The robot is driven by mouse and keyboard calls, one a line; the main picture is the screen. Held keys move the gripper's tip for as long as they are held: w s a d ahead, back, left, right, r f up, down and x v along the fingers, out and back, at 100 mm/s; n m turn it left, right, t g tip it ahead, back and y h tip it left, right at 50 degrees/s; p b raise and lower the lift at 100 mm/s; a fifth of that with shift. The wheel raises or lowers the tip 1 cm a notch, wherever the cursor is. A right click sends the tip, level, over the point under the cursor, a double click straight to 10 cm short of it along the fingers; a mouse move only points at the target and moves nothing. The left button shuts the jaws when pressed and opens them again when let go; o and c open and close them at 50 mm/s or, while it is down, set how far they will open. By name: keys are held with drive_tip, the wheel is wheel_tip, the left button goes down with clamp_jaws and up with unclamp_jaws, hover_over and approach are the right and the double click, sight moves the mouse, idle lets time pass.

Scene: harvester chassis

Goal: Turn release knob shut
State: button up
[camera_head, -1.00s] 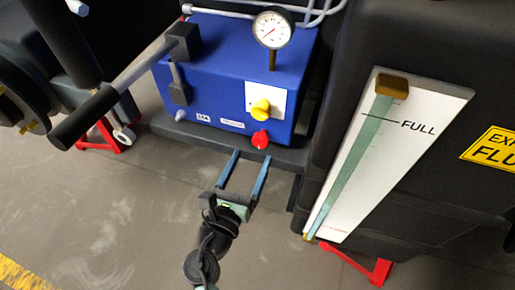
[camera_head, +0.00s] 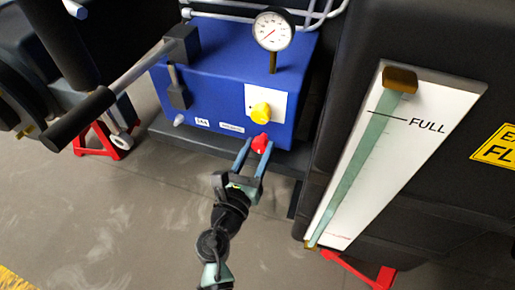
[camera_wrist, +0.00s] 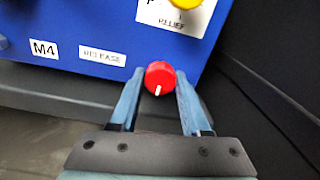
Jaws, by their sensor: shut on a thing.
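The red release knob (camera_head: 260,143) sits low on the front of the blue pump box (camera_head: 215,75), below the yellow relief knob (camera_head: 261,112). My gripper (camera_head: 257,148) reaches up from below with one finger on each side of the red knob, shut on it. In the wrist view the red knob (camera_wrist: 160,77) is between the two blue-grey fingers, with its white mark pointing down and slightly left. A "RELEASE" label (camera_wrist: 102,56) is on the box to its left.
A pressure gauge (camera_head: 273,31) stands on top of the box. A pump lever with a black grip (camera_head: 82,118) juts out to the left. The dark tank with a white "FULL" level gauge (camera_head: 430,100) stands close on the right. Open floor lies below left.

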clamp_jaws()
